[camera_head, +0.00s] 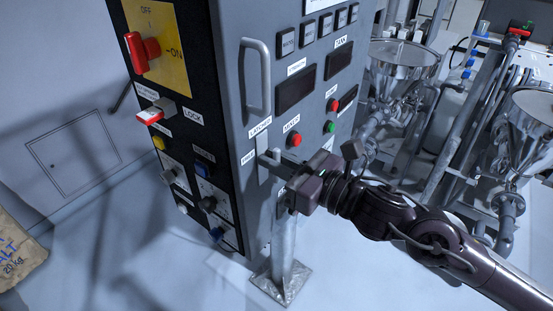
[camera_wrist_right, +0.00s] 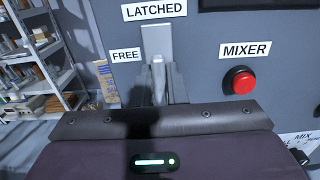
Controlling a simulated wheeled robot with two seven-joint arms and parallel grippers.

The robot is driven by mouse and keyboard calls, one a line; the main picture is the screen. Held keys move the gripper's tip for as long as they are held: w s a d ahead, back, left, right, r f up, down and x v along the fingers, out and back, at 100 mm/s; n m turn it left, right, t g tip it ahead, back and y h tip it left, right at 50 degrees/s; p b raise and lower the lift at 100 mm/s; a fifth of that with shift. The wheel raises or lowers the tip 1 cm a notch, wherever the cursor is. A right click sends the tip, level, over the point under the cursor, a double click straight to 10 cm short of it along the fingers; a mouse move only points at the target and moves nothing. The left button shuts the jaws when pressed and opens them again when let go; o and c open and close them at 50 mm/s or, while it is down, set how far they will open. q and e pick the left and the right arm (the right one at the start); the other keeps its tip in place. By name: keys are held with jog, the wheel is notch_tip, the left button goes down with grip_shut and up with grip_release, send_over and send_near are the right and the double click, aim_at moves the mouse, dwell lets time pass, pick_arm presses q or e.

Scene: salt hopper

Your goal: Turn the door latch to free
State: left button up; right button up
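The door latch (camera_head: 263,172) sits on the grey front of a control cabinet, below a LATCHED label (camera_head: 260,127) and beside a FREE label (camera_head: 247,157). In the right wrist view its pale plate (camera_wrist_right: 157,40) stands upright, with a narrow handle (camera_wrist_right: 158,68) low on it. My right gripper (camera_head: 273,163) is at the latch, with its fingertips (camera_wrist_right: 159,88) around the lower handle. Whether the fingers press on it is not clear, as they and a dark shadow hide its lower part. My left gripper is not in view.
A grey door handle (camera_head: 256,78) is above the latch. A red MIXER button (camera_head: 295,140) is close to its right. A red rotary switch (camera_head: 141,52) and a red-tipped LOCK switch (camera_head: 155,113) are on the cabinet's black side. Steel hoppers (camera_head: 403,62) stand at right.

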grip_shut()
jog(key=shift+f+m+b, duration=0.1)
jog(key=shift+m+b, duration=0.45)
jog(key=shift+m, duration=0.25)
jog(key=shift+w+d+f+m+b, duration=0.1)
jog(key=shift+m+b, duration=0.25)
jog(key=shift+m, duration=0.25)
jog(key=shift+w+d+m+b, duration=0.1)
jog(key=shift+m+b, duration=0.2)
jog(key=shift+m, duration=0.3)
jog(key=m+b, duration=0.1)
jog(key=m, duration=0.3)
jog(key=shift+w+m, duration=0.15)
jog(key=shift+m, duration=0.15)
jog(key=m, duration=0.4)
jog(key=shift+w+d+f, duration=0.1)
jog(key=shift+d+f, duration=0.05)
jog(key=shift+f+m+p, duration=0.15)
jog(key=shift+m+p, duration=0.05)
jog(key=shift+m, duration=1.15)
jog(key=shift+f+m+p, duration=0.1)
jog(key=shift+m+p, duration=0.05)
jog(key=shift+m, duration=1.2)
